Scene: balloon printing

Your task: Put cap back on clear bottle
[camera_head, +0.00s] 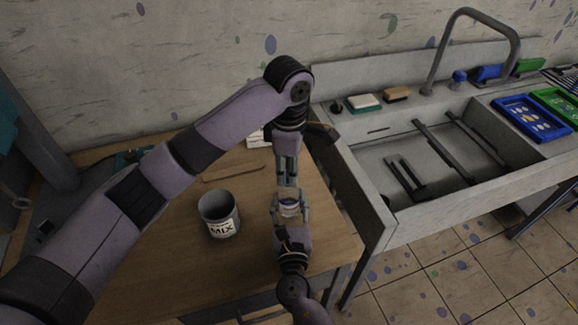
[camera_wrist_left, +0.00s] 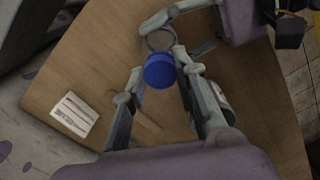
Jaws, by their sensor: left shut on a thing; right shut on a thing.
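The blue cap (camera_wrist_left: 160,71) is between the fingertips of my left gripper (camera_wrist_left: 160,75) in the left wrist view. In the head view my left gripper (camera_head: 287,178) points down, and the cap cannot be made out there. My right gripper (camera_head: 290,207) comes from below and is shut on the clear bottle (camera_head: 289,209), just under the left gripper. In the wrist view the bottle's round rim (camera_wrist_left: 160,39) shows beside the cap, partly covered by it. I cannot tell whether cap and bottle touch.
A grey can marked MIX (camera_head: 219,216) stands on the wooden table (camera_head: 180,270), left of the grippers. A white card (camera_head: 258,138) lies at the table's back. The sink (camera_head: 440,165) is to the right, with sponges and trays around it.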

